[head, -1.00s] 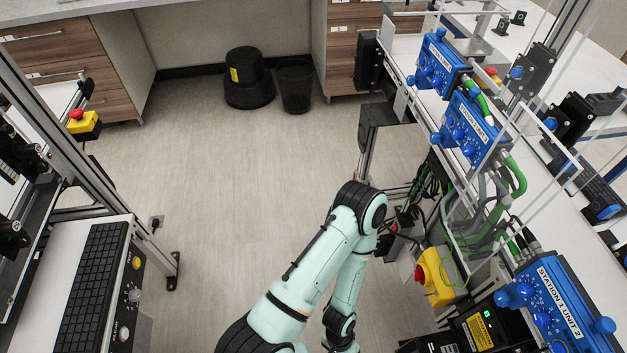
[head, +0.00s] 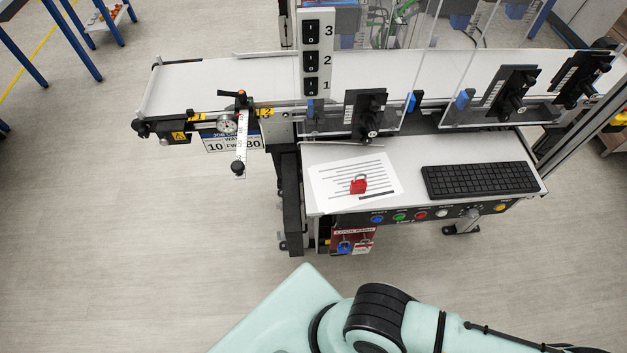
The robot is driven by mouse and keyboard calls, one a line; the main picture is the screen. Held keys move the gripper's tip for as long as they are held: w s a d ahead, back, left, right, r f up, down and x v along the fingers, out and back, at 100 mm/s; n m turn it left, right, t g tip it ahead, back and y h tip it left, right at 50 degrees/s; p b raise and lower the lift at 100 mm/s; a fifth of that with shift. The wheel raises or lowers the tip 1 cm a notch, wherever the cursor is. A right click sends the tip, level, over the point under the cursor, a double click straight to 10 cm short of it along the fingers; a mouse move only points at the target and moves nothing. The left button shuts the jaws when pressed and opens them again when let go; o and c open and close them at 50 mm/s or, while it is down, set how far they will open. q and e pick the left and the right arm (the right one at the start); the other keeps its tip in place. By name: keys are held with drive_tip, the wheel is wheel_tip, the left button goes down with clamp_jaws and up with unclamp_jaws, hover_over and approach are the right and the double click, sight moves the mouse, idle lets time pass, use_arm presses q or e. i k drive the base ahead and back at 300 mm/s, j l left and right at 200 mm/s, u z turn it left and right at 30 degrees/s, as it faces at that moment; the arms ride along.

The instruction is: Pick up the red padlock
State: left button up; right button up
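The red padlock (head: 358,185) lies on a printed white sheet (head: 340,172) on the left part of a small white shelf (head: 420,152) in front of the conveyor. It is apart from both my arms. One of my pale green arms crosses the bottom of the head view, but its gripper is out of the picture. My other gripper is not in the picture either.
A black keyboard (head: 480,180) lies right of the sheet. Coloured buttons line the panel (head: 420,214) below the shelf. The conveyor belt (head: 230,82) and clear guards stand behind. A lever with a gauge (head: 228,124) sticks out at left. The floor (head: 150,240) at left is clear.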

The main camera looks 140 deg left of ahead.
sight(357, 186)
drive_tip(key=k+l+u, duration=0.1)
drive_tip(key=u, duration=0.35)
drive_tip(key=k+l+u, duration=0.1)
drive_tip(key=u, duration=0.35)
drive_tip(key=k+u, duration=0.2)
drive_tip(key=u, duration=0.2)
drive_tip(key=i+u, duration=0.2)
drive_tip(key=u, duration=0.3)
drive_tip(key=i+u, duration=0.2)
drive_tip(key=u, duration=0.3)
drive_tip(key=i+l+u, duration=0.1)
drive_tip(key=u, duration=0.4)
drive_tip(key=l+u, duration=0.1)
drive_tip(key=u, duration=0.35)
drive_tip(key=i+l+u, duration=0.1)
drive_tip(key=u, duration=0.4)
drive_tip(key=l+u, duration=0.25)
drive_tip(key=u, duration=0.65)
drive_tip(key=l, duration=0.5)
drive_tip(key=u, duration=0.05)
